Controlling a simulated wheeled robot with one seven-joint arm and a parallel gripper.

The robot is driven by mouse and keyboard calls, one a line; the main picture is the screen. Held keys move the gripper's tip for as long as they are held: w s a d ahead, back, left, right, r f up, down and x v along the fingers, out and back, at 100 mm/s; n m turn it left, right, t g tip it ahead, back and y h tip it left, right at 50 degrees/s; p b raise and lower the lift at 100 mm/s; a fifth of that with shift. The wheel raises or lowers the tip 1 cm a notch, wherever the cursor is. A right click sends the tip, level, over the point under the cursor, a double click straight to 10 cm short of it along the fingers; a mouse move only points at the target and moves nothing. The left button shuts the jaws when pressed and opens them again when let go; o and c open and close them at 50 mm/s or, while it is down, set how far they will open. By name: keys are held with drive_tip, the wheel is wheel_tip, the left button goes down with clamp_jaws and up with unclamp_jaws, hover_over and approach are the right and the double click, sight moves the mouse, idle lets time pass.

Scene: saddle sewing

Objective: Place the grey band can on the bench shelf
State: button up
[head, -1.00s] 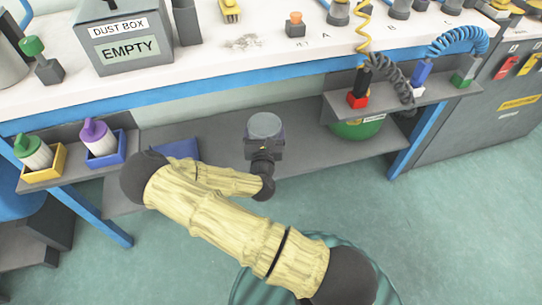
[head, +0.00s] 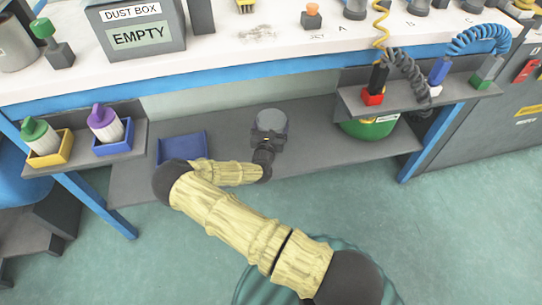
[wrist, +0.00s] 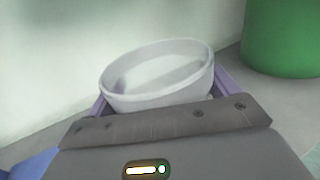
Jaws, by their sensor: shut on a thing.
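The grey band can (head: 270,120) shows its round grey top in the head view. In the wrist view it is a pale cylinder (wrist: 160,82) with a raised rim, tilted in the picture. My gripper (head: 267,138) is shut on it, with a purple finger (wrist: 226,80) on each side in the wrist view. The can is over the grey bench shelf (head: 335,140) under the workbench. I cannot tell whether its base touches the shelf; my gripper hides its lower part.
A blue tray (head: 182,148) lies on the shelf to the left of the can. A green round container (head: 370,128) stands to the right, also in the wrist view (wrist: 285,38). A small tool ledge (head: 440,92) overhangs that right side. Shelf between can and green container is clear.

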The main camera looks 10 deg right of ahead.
sight(273, 127)
drive_tip(key=shift+f+b, duration=1.8)
drive_tip(key=shift+f, duration=1.3)
drive_tip(key=shift+w, duration=0.15)
drive_tip(key=shift+f, duration=0.2)
drive_tip(key=f+b, duration=0.2)
drive_tip(key=f, duration=0.1)
drive_tip(key=shift+s+d+f, duration=0.1)
drive_tip(key=shift+s+f, duration=0.1)
drive_tip(key=shift+f, duration=0.1)
drive_tip(key=shift+r, duration=0.1)
